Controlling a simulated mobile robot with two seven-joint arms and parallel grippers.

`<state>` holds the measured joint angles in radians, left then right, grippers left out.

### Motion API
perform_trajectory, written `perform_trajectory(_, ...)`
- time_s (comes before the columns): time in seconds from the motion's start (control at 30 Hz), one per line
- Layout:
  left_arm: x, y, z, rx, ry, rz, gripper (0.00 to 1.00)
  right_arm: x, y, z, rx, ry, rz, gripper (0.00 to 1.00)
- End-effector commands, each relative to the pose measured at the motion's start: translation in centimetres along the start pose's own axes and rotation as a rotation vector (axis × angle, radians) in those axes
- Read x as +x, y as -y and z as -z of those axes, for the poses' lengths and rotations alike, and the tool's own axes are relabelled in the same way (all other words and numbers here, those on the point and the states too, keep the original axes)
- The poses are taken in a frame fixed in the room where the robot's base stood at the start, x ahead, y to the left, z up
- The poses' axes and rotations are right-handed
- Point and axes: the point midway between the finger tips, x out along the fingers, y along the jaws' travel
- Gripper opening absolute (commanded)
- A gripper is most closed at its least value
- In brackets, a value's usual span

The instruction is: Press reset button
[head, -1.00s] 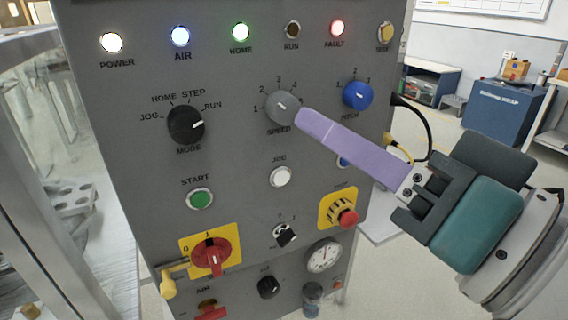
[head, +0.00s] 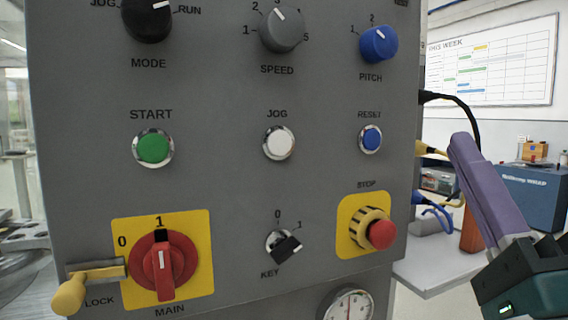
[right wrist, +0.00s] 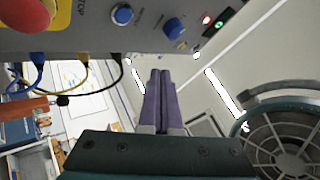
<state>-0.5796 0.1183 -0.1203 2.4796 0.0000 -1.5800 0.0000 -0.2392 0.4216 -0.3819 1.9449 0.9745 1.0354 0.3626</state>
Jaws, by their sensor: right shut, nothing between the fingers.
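The reset button (head: 370,139) is a small blue button in a chrome ring, under the RESET label on the right part of the grey control panel (head: 215,100). In the right wrist view the reset button (right wrist: 122,14) shows near the top. My right gripper (head: 462,145) has purple fingers, shut and empty, to the right of the panel's edge and apart from the button. In the right wrist view the shut fingers (right wrist: 160,80) point up toward the panel, with clear space before it. My left gripper is not in view.
The red stop knob (head: 381,234) sticks out below the reset button. The blue pitch knob (head: 379,44) is above it and the white jog button (head: 279,142) is to its left. Cables (head: 455,105) hang beside the panel's right edge.

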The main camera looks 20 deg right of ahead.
Motion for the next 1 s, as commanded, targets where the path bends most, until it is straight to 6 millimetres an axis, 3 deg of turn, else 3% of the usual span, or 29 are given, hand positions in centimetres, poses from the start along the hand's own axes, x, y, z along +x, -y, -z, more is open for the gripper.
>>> perform_trajectory(0.47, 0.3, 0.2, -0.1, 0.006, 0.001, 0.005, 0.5, 0.6, -0.5, -0.4, 0.001, -0.002, 0.002, 0.0)
perform_trajectory(1.0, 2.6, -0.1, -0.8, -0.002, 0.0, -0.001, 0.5, 5.3, -4.0, -3.9, -0.001, -0.001, 0.002, 0.0)
